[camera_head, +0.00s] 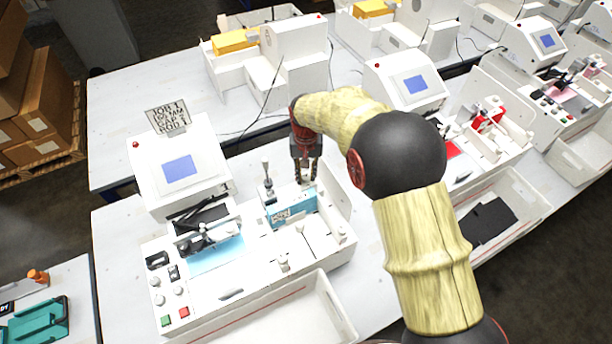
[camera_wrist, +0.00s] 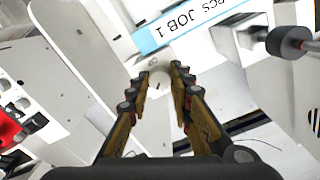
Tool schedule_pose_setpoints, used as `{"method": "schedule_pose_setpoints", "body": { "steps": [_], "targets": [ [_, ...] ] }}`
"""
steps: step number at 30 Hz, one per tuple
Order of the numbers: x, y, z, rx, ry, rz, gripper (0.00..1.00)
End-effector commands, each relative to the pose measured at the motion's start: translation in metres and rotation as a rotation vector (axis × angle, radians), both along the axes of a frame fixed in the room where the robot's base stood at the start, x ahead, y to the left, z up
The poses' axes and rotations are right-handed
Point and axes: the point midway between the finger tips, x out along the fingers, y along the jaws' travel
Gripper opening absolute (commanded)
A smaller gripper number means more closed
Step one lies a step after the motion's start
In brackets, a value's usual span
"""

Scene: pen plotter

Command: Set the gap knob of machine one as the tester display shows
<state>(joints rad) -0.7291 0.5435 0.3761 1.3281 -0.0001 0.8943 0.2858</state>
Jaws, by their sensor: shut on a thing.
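My gripper (camera_head: 306,184) points down over the back right part of the front-left machine (camera_head: 255,262). In the wrist view its two fingers (camera_wrist: 162,78) are closed around a small pale round knob (camera_wrist: 157,67), partly hidden between them. The pale knob stands beside a white and blue label strip (camera_wrist: 190,28) reading "JOB 1". The tester display (camera_head: 178,167), a blue screen on a white sloped box, stands behind this machine on the left; its text is too small to read.
A dark-tipped lever (camera_head: 267,183) stands just left of my gripper; a dark grey cylinder on a rod (camera_wrist: 288,42) shows at right in the wrist view. A white side panel (camera_head: 336,198) is close on the right. More machines (camera_head: 490,120) stand further right.

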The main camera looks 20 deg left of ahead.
Motion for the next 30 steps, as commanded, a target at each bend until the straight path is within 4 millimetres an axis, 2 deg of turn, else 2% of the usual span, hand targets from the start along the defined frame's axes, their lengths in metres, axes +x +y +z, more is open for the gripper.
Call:
{"method": "schedule_pose_setpoints", "body": {
  "steps": [6, 15, 30],
  "targets": [
    [0.0007, 0.0009, 0.0001, 0.002, -0.002, -0.168, 0.0],
    [0.0006, 0.0008, 0.0008, 0.002, -0.002, -0.316, 0.0],
    [0.0006, 0.001, 0.0014, 0.003, -0.002, -0.366, 0.0]
  ]
}}
